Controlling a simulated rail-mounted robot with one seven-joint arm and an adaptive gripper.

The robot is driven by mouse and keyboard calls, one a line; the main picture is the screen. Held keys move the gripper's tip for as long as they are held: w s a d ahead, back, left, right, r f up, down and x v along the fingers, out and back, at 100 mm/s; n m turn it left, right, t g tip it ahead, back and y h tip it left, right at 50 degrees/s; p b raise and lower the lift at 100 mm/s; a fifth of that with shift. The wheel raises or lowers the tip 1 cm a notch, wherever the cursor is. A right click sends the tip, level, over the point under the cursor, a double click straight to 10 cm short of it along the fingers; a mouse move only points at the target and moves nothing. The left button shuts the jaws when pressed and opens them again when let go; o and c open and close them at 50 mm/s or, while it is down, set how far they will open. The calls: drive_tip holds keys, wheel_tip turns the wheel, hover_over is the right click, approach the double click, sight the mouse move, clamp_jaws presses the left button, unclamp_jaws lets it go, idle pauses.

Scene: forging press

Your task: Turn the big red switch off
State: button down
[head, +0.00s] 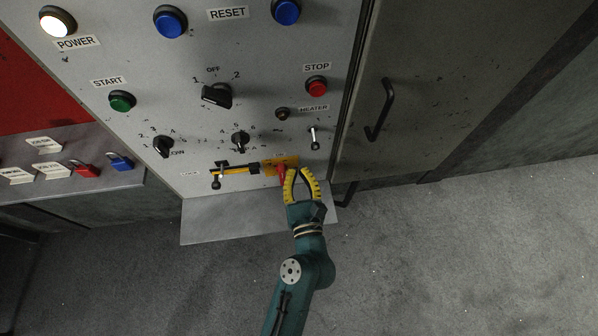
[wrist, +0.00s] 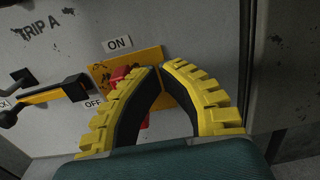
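The big red switch (head: 281,172) sits on a yellow plate (head: 269,163) low on the grey control panel. In the wrist view, red of the switch (wrist: 120,74) shows left of my left finger, and that finger hides much of the rest. An ON label (wrist: 119,43) is above the plate and an OFF label (wrist: 95,104) is at its lower left. The switch's exact position is hard to tell. My gripper (head: 299,170) has yellow ribbed fingers, partly open with a narrow gap between the tips, at the switch's right side. Whether it touches the switch is unclear.
A black-and-yellow lever (head: 234,170) lies just left of the plate. A small toggle (head: 315,138) is above right of my gripper. A cabinet door with a black handle (head: 380,110) is at right. A grey ledge (head: 215,220) juts out below the panel.

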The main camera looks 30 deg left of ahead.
drive_tip(key=shift+s+a+r+p, duration=0.1)
drive_tip(key=shift+s+a+p, duration=0.4)
drive_tip(key=shift+a+p, duration=0.25)
idle(0.6)
drive_tip(key=shift+s+a+f+p, duration=0.25)
drive_tip(key=shift+s+p, duration=0.05)
drive_tip(key=shift+p, duration=0.1)
idle(0.4)
drive_tip(key=shift+s+a+f, duration=0.2)
drive_tip(key=shift+a+f, duration=0.1)
drive_tip(key=shift+f, duration=0.05)
idle(0.6)
drive_tip(key=shift+s, duration=0.1)
approach(284, 177)
drive_tip(key=shift+a, duration=0.7)
drive_tip(key=shift+r, duration=0.2)
idle(0.4)
